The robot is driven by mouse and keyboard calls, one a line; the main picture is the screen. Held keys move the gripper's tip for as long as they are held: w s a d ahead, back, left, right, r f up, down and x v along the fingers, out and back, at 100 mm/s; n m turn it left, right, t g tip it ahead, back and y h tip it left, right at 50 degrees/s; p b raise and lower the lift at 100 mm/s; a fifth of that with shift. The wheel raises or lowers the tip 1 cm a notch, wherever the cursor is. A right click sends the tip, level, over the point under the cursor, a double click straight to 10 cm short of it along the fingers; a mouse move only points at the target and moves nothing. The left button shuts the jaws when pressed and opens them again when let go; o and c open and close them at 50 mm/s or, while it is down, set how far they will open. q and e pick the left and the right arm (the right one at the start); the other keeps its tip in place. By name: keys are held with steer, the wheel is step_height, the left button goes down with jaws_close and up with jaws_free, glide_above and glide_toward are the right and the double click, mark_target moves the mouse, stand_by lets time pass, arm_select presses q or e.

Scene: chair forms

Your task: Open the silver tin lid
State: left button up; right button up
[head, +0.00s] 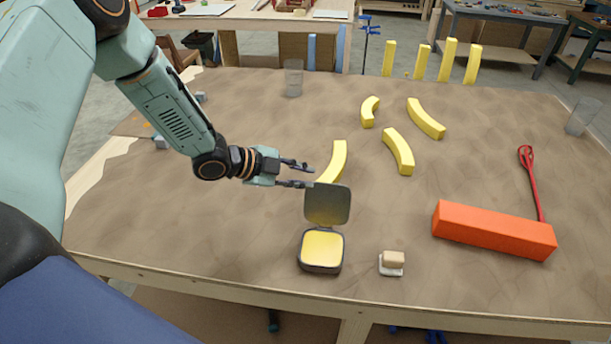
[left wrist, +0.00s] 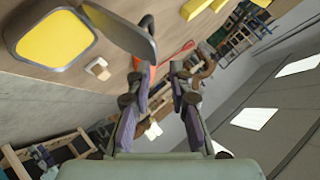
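The silver tin (head: 320,264) stands near the front edge of the table, with a yellow surface showing inside. Its lid (head: 328,204) is raised, standing roughly upright at the tin's far side. In the left wrist view the tin (left wrist: 50,38) is at the upper left and the lid (left wrist: 120,25) juts out beside it. My left gripper (head: 308,175) is just behind and left of the lid's top edge, its fingers apart with nothing seen between them. In the left wrist view the left gripper (left wrist: 162,75) also shows spread fingers. My right gripper is not in view.
A small beige block on a white base (head: 392,262) sits right of the tin. An orange block (head: 493,231) and a red tool (head: 532,185) lie further right. Several yellow curved pieces (head: 398,152) lie behind, one close to my left gripper. Clear glasses (head: 293,78) stand toward the back.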

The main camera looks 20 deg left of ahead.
arm_select(q)
steer(key=v, duration=0.7)
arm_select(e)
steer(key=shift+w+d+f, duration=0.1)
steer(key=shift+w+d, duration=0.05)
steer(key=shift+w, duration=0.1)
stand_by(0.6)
